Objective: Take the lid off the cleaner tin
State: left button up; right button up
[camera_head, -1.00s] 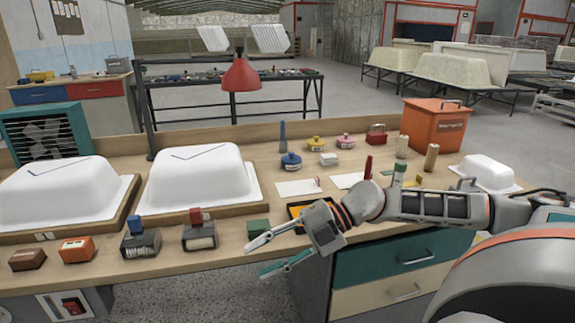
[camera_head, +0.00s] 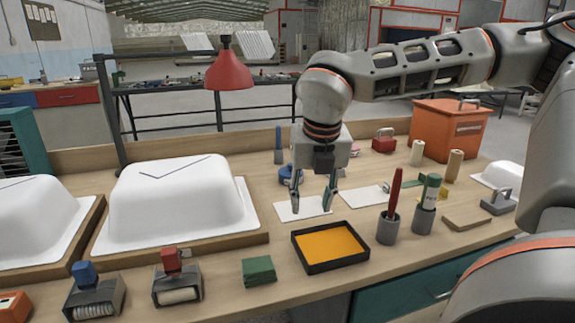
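My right gripper (camera_head: 312,207) points straight down over the bench, with its two fingers spread and nothing between them. Its tips appear in front of a white card (camera_head: 302,209). A squat blue tin (camera_head: 286,174) stands just behind the gripper, partly covered by it. Part of a pink tin (camera_head: 354,150) shows at the gripper's right; its lid cannot be made out clearly. The yellow-lidded tin seen earlier between them is hidden behind my gripper. I cannot read which tin is the cleaner tin. My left gripper is not in view.
A black tray with an orange pad (camera_head: 330,243) lies in front. Grey cups hold a red tool (camera_head: 394,190) and a green-topped tube (camera_head: 431,187). A white tub shell (camera_head: 175,205) stands left. An orange box (camera_head: 447,130) stands back right. A red lamp (camera_head: 229,72) hangs behind.

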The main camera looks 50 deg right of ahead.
aim_at(285, 171)
jog(key=i+l, duration=0.8)
jog(key=l, duration=0.2)
